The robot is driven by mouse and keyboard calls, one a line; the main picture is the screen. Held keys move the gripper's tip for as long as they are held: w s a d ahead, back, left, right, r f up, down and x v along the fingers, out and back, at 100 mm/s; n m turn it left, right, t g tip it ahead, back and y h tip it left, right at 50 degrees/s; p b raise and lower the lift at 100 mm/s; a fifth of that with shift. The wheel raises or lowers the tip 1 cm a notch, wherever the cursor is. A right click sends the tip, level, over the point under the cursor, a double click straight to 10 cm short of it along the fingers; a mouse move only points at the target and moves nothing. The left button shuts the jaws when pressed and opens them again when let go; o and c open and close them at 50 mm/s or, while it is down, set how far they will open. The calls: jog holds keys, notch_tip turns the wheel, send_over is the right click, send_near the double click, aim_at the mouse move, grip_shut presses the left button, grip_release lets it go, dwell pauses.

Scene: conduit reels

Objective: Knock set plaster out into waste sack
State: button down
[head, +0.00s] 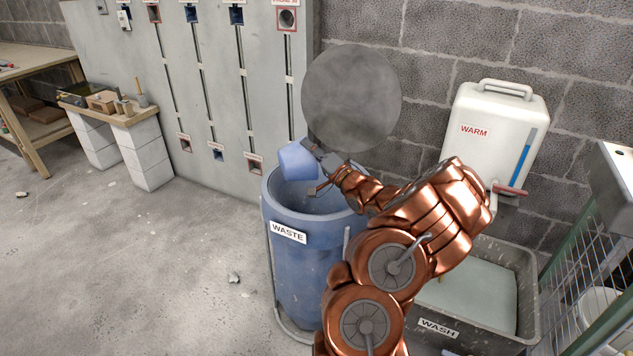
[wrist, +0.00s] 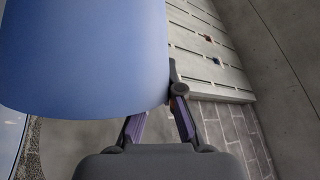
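A blue waste sack (head: 300,262) stands open in the middle of the head view, labelled WASTE. My gripper (head: 318,153) is above its back rim and shut on a smooth blue vessel (head: 297,161), which is tilted over the sack's mouth. In the wrist view the vessel (wrist: 85,55) fills the upper left, and the fingers of my gripper (wrist: 172,95) meet at its edge. The inside of the vessel is turned away, so I cannot see any plaster. The sack's bottom is hidden.
A grey round shape (head: 351,98) shows just above my gripper; I cannot tell what it is. A white WARM container (head: 492,125) stands above a grey WASH tub (head: 522,290) at right. A slotted panel (head: 225,90) stands behind. Floor at left is mostly clear.

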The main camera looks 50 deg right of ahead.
jog(key=shift+s+d+r+m+t+h+p, duration=0.1)
jog(key=shift+s+d+m+t+h+p, duration=0.25)
jog(key=shift+d+m+p, duration=0.55)
jog(key=shift+s+d+m+t+h+p, duration=0.25)
jog(key=shift+d+m+h+p, duration=0.15)
jog(key=shift+m+p, duration=0.5)
jog(key=shift+s+d+p, duration=0.15)
jog(key=shift+p, duration=0.25)
jog(key=shift+s+d+m+h+p, duration=0.25)
jog(key=shift+d+m+h+p, duration=0.35)
jog(key=shift+m, duration=0.4)
jog(key=shift+s+d+f+m+t+h, duration=0.1)
jog(key=shift+d+f+m+t+h, duration=0.1)
jog(key=shift+m+t+h, duration=0.15)
jog(key=shift+m, duration=0.25)
jog(key=shift+s+d+f+m+h+p, duration=0.2)
jog(key=shift+d+m+h+p, duration=0.1)
jog(key=shift+d+m+p, duration=0.15)
